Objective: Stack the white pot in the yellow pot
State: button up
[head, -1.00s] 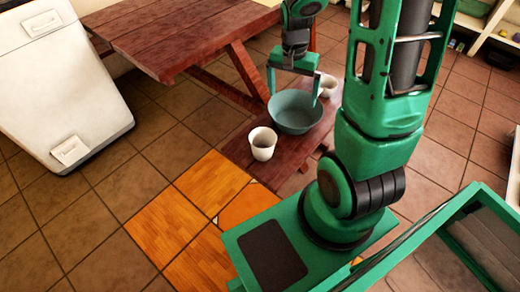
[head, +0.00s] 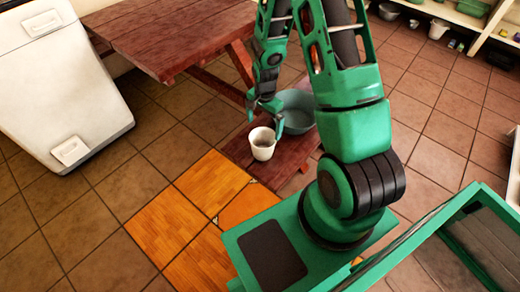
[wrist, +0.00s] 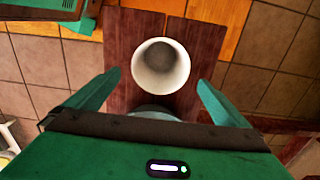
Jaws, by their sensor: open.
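A white or cream pot (head: 262,150) stands upright on the low wooden bench (head: 235,150). In the wrist view the same pot (wrist: 183,70) shows from above, its mouth open and seemingly empty. My gripper (head: 265,113) is open just above and beside this pot, its fingers spread to either side in the wrist view (wrist: 159,78). The fingers do not appear to touch the pot. I see no clearly yellow pot; a second pale pot, seen earlier beyond the bowl, is now hidden behind my arm.
A teal bowl (head: 297,112) sits on the bench right behind the pot, partly hidden by my arm. A wooden table (head: 180,35) rises behind the bench. A white cooler (head: 60,90) stands at left; shelves (head: 470,25) are at the back right.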

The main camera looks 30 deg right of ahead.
notch_tip(320, 180, down, 6)
jog(key=shift+f, duration=0.2)
jog(key=shift+s, duration=0.1)
jog(key=c, duration=1.3)
jog(key=shift+r, duration=0.15)
